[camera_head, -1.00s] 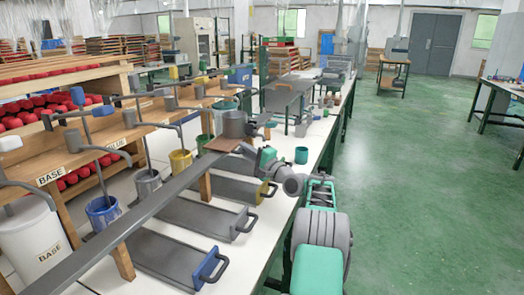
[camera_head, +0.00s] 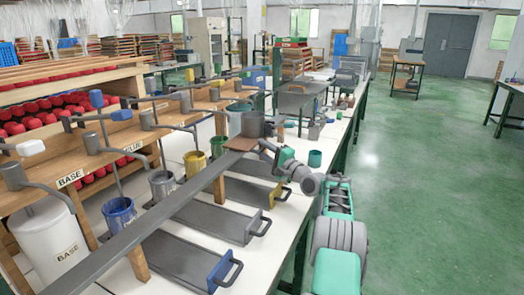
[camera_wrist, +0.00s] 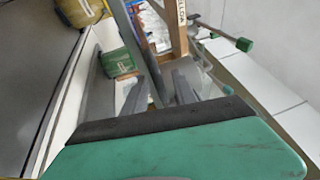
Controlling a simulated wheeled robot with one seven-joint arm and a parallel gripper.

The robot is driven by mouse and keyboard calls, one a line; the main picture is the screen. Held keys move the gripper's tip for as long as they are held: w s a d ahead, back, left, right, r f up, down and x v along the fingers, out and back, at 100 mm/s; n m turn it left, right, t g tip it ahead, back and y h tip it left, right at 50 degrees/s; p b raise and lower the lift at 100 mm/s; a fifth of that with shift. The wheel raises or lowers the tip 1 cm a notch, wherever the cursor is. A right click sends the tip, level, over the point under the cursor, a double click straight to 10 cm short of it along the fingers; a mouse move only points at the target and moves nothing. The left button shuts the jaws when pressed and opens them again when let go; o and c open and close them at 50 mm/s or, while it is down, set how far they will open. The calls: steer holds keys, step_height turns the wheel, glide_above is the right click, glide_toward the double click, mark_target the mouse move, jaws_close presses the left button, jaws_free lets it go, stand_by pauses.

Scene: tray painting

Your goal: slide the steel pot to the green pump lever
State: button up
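The steel pot (camera_head: 252,125) is a grey cylinder standing upright at the far end of the long grey rail, by a brown square board (camera_head: 240,144). A pump lever with a green tip (camera_head: 245,74) stands behind and above it. A green-tipped lever (camera_wrist: 243,45) also shows in the wrist view. My gripper (camera_head: 266,149) is low beside the pot, on its right. Whether it touches the pot is not clear. In the wrist view, grey finger shapes show beyond the green gripper body. Their gap and anything between them are unclear, and I cannot make out the pot there.
Several pump levers line the wooden rack on the left, above paint pots such as the blue one (camera_head: 118,214). Grey trays (camera_head: 175,262) with handles lie on the white table. The green floor at right is open.

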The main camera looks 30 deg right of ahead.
steer(key=v, duration=0.7)
steer(key=shift+s, duration=0.4)
